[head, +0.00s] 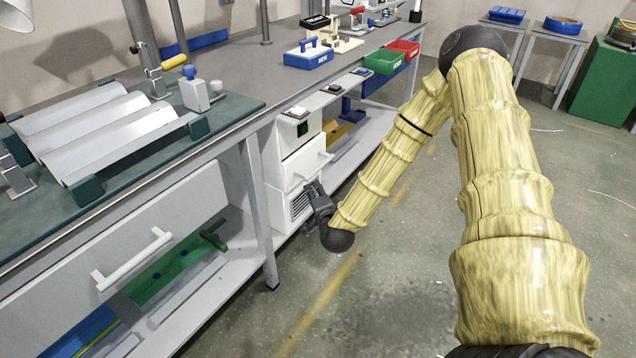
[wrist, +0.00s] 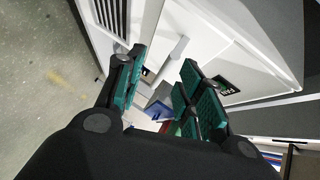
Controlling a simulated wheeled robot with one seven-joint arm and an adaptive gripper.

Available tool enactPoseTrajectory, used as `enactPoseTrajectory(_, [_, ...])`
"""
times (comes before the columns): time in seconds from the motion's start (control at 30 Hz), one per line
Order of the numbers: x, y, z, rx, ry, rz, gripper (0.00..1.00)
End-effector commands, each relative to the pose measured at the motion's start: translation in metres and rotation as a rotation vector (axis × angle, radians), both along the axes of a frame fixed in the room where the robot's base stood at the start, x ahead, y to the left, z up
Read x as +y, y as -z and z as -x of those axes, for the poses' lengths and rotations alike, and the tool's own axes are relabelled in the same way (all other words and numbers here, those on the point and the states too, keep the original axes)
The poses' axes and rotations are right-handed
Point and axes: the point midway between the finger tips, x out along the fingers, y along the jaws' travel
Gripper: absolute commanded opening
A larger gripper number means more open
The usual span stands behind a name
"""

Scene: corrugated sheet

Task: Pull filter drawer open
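The filter drawer (head: 301,163) seems to be the white drawer front in the small white cabinet under the bench. It looks shut, and a white bar handle (head: 311,172) sticks out from it. My gripper (head: 313,188) is at the handle's lower end, close to the cabinet front. In the wrist view my gripper (wrist: 162,72) is open, with green pads on both fingers. The white handle (wrist: 171,57) shows between the fingertips, with gaps on both sides. I cannot tell whether the fingers reach around it. A small black label (wrist: 228,86) sits on a white face nearby.
A wide drawer (head: 130,235) with a long handle is at the left under the bench. A vent grille (head: 300,202) is below the filter drawer. The bench top (head: 255,75) carries a blue tray (head: 307,56) and bins. The floor (head: 400,290) in front is clear.

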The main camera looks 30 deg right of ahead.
Motion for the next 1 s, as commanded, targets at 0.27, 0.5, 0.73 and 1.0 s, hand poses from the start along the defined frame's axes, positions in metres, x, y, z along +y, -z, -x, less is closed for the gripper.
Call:
enactPoseTrajectory(0.27, [-0.039,-0.01,-0.013,-0.139,0.102,-0.064,0.37])
enactPoseTrajectory(0.5, [-0.048,-0.008,-0.033,-0.146,0.105,-0.066,0.37])
enactPoseTrajectory(0.73, [-0.063,-0.002,-0.068,-0.144,0.104,-0.066,0.37])
enactPoseTrajectory(1.0, [-0.076,0.002,-0.1,-0.143,0.103,-0.064,0.37])
